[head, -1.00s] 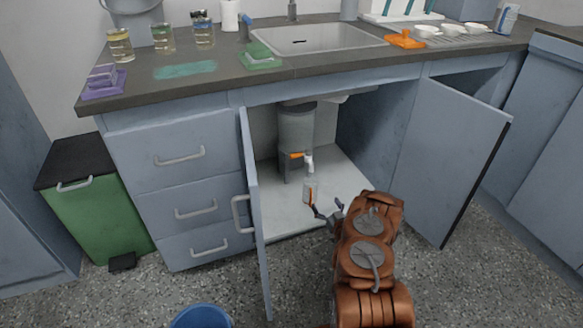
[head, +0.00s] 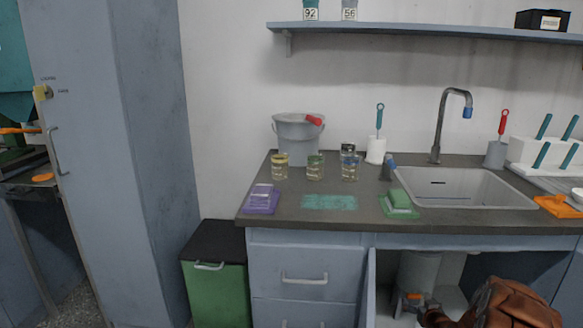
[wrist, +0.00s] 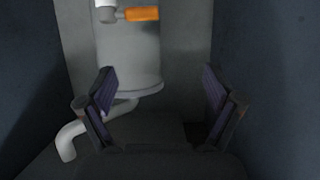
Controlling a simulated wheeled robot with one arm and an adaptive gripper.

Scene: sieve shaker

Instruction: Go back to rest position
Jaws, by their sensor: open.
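My gripper (wrist: 160,88) is open in the wrist view, its two dark pads spread apart with nothing between them. It faces the inside of the sink cabinet. A grey cylinder (wrist: 130,55) with an orange-handled valve (wrist: 142,14) stands ahead of it, apart from the fingers. In the head view, my brown arm covers the lower right, and the fingers are mostly cut off or hidden. The grey cylinder (head: 418,272) shows there inside the cabinet.
The open cabinet door (head: 369,290) stands left of my arm. Dark cabinet walls (wrist: 285,70) flank the gripper, and a white bent pipe (wrist: 72,140) lies at left. The counter above holds the sink (head: 470,190), jars and a grey bucket (head: 297,140). A green bin (head: 215,285) stands left.

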